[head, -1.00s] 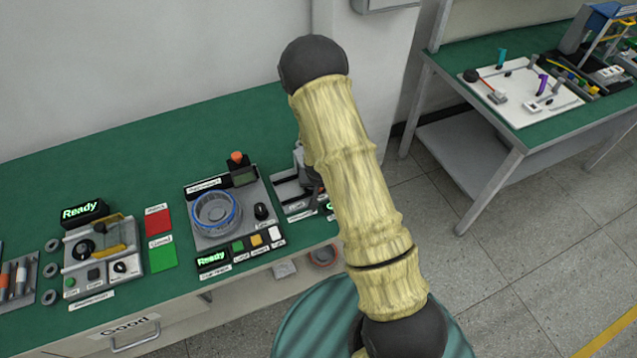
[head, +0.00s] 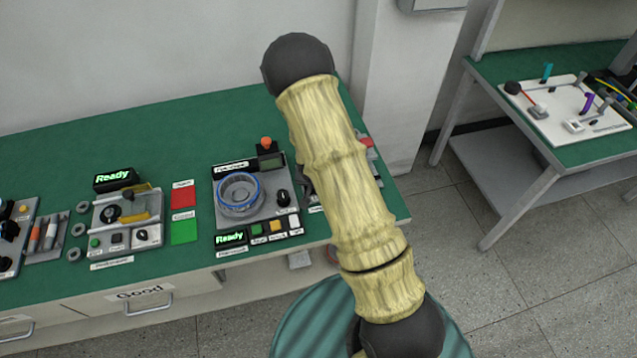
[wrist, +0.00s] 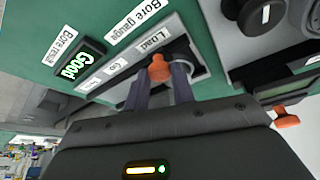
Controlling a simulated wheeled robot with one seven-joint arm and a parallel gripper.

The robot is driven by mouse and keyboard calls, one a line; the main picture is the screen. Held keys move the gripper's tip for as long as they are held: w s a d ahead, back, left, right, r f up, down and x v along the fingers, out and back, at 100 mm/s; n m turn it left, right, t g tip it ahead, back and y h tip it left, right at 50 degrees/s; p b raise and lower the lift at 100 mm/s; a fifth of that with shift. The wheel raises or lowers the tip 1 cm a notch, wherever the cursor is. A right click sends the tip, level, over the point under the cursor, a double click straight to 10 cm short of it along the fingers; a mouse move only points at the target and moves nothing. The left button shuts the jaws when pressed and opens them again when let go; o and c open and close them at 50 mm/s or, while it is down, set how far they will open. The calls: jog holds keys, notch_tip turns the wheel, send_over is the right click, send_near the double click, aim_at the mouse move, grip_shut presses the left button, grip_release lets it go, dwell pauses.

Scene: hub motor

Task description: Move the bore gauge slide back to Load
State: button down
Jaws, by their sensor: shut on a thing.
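In the wrist view, my gripper (wrist: 163,85) is shut on the orange knob (wrist: 158,68) of the bore gauge slide, one finger on each side. The knob stands beside the Load label (wrist: 152,40), at that end of the slide track. The Go label (wrist: 117,68) and another small label lie farther along, away from the knob. The bore result display (wrist: 76,62) is lit green and reads Good.
A panel with a blue-rimmed round bowl (head: 239,192) and a Ready display (head: 230,238) stands left of my arm on the green bench (head: 110,140). Red (head: 183,197) and green (head: 184,230) cards lie farther left. Another green bench (head: 560,145) stands at the right, across open floor.

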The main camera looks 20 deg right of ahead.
jog(key=shift+w+a+r, duration=0.1)
jog(key=shift+a, duration=0.15)
jog(key=c, duration=1.2)
grip_release()
jog(key=shift+a, duration=0.1)
jog(key=v, duration=1.7)
jog(key=shift+s+r, duration=0.1)
jog(key=shift+s, duration=0.15)
jog(key=s+r+n, duration=0.1)
jog(key=s+r, duration=0.1)
jog(key=s, duration=0.2)
jog(key=s+d+r+n+g+y, duration=0.1)
jog(key=s+r+n, duration=0.1)
jog(key=s, duration=0.2)
jog(key=s+d+r+n, duration=0.1)
jog(key=s+r, duration=0.1)
jog(key=s, duration=0.2)
jog(key=shift+s+d+r+n+y, duration=0.2)
jog(key=shift+d+r+n+y, duration=0.1)
jog(key=shift+r+y, duration=0.1)
